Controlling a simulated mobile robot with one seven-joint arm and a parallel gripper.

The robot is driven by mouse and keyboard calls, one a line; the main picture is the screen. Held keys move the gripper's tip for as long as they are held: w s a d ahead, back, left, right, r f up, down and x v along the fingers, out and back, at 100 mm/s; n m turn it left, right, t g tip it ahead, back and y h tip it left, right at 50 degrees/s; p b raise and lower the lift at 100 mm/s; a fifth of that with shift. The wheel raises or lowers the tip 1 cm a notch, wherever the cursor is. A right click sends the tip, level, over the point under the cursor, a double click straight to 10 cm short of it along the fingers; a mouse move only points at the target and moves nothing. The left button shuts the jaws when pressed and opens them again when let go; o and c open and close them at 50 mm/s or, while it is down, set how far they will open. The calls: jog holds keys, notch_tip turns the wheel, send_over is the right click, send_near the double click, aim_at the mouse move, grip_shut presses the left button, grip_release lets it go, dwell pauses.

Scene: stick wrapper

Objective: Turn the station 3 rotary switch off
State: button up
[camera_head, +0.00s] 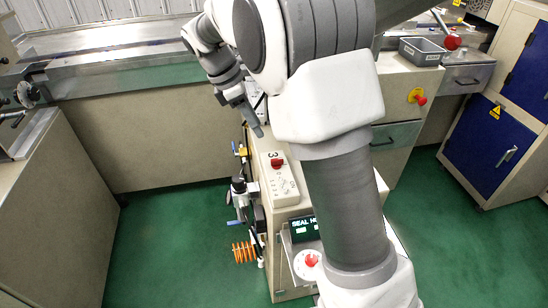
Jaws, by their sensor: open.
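The station 3 panel is a pale box (280,191) on top of the cream machine housing, marked with a 3 and a printed dial scale. A small red part (278,163) sits beside the 3 and looks like the rotary switch handle; its exact setting is too small to read. My gripper (257,120) points downward above and slightly left of the panel's far end, apart from the red part. The gripper is open and holds nothing that I can see. My arm hides much of the machine to the right.
A display reading "SEAL" (303,228) and a red button (311,260) are in front of the panel. Valves and an orange coil (244,252) hang on the machine's left side. A grey bin (421,51) and blue cabinet (495,145) stand right. Green floor is clear at left.

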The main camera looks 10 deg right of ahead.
aim_at(277, 159)
jog(key=b+x, duration=0.3)
jog(key=x, duration=0.9)
jog(key=shift+d+f, duration=0.15)
jog(key=shift+f, duration=0.15)
grip_shut()
